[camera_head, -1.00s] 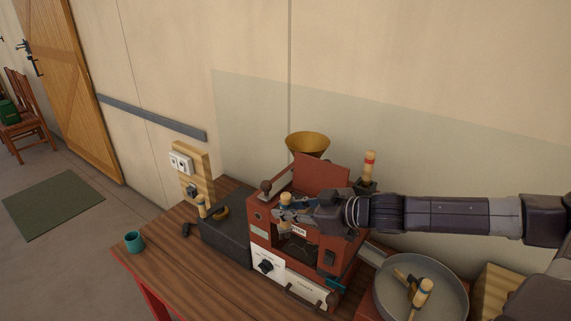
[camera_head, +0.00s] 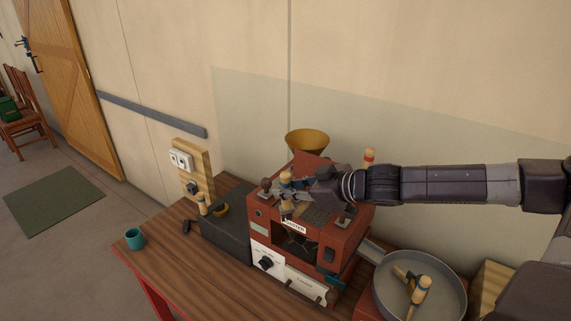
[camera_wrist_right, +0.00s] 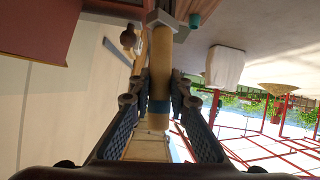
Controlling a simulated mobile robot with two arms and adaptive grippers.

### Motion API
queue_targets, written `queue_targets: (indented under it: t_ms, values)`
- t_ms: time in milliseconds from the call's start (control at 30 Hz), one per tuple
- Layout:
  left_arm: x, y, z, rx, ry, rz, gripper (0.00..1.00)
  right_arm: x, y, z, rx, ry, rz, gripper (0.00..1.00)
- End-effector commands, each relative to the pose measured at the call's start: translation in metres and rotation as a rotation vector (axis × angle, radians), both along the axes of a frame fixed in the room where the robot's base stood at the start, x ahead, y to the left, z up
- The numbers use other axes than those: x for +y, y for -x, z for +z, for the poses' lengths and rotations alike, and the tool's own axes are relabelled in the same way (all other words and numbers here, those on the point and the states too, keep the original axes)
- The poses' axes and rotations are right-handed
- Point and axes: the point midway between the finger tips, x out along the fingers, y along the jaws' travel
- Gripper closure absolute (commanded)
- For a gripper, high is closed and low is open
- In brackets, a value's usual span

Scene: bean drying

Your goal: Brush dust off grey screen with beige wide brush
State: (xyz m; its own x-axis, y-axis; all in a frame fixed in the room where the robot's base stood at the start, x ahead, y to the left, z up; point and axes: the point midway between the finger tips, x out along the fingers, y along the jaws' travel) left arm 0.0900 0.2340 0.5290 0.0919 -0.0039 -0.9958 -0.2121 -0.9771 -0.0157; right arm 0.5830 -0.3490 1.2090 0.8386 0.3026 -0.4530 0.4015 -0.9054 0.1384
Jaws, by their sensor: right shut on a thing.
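My right gripper (camera_head: 290,194) is shut on a beige wooden-handled brush (camera_head: 286,179) above the top of the red roaster machine (camera_head: 262,212). The brush's lower end is hard to make out behind the fingers. My left gripper is out of view.
A brass funnel (camera_head: 307,139) and a raised red lid (camera_head: 308,163) stand behind the gripper. A round grey pan (camera_head: 385,303) with wooden-handled tools is at the right. A dark box (camera_head: 226,240) and a teal cup (camera_head: 135,239) are at the left on the wooden table (camera_head: 190,265).

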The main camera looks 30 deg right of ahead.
Motion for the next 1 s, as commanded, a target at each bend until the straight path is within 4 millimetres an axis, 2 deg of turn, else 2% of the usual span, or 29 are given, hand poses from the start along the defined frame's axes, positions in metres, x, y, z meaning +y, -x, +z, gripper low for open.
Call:
queue_targets:
  t_ms: [33, 100, 300, 433, 567, 1000]
  values:
    - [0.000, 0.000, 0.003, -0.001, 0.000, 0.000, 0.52, -0.002, -0.004, 0.011, 0.002, 0.010, -0.003, 1.00]
    - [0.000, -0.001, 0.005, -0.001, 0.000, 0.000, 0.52, -0.004, -0.008, 0.020, 0.010, 0.017, -0.012, 1.00]
    - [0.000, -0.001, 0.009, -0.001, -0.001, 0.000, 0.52, -0.010, -0.019, 0.044, 0.034, 0.030, -0.039, 1.00]
    - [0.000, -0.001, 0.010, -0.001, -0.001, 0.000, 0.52, -0.012, -0.022, 0.052, 0.043, 0.032, -0.049, 1.00]
    - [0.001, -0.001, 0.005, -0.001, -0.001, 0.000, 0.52, -0.012, -0.023, 0.048, 0.046, 0.030, -0.053, 1.00]
    - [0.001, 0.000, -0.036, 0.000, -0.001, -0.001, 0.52, -0.012, -0.023, 0.005, 0.046, 0.030, -0.052, 1.00]
